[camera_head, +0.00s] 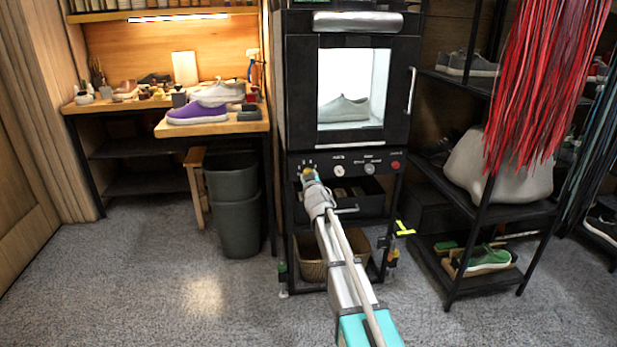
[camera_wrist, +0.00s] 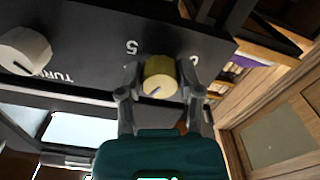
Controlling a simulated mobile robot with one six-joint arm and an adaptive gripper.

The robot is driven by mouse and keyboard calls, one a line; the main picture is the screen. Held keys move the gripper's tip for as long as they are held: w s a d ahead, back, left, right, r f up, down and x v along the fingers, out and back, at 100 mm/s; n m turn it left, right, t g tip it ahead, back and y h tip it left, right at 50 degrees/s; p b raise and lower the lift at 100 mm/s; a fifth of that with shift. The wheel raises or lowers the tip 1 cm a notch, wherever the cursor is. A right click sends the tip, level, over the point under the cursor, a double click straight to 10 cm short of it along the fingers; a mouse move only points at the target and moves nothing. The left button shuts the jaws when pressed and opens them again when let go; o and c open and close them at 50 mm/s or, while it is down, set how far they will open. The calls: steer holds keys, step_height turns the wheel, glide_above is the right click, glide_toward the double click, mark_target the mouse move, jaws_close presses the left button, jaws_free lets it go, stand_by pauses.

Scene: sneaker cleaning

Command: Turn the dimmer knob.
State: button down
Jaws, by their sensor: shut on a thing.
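The dimmer knob (camera_wrist: 160,78) is a yellowish round knob with a dark pointer line, on the dark control panel (camera_wrist: 90,40). My gripper (camera_wrist: 160,84) has one finger on each side of the knob and is shut on it. In the head view my gripper (camera_head: 309,178) reaches the left end of the panel below the lit cabinet, and it largely hides the knob there. A figure 5 shows beside the knob in the wrist view. The knob's pointer angles toward the lower left of the wrist picture.
A pale second knob (camera_wrist: 24,50) sits farther along the panel, beside partly readable lettering. The cabinet (camera_head: 296,95) holds a grey shoe (camera_head: 343,109) behind its front. A workbench (camera_head: 172,128) with a purple shoe (camera_head: 197,113) stands left, and a shoe rack (camera_head: 470,220) right.

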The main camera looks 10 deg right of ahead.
steer(key=shift+d+n, duration=0.1)
steer(key=shift+n, duration=0.3)
steer(key=shift+c, duration=1.3)
jaws_free()
steer(key=s, duration=1.2)
steer(key=shift+f, duration=0.1)
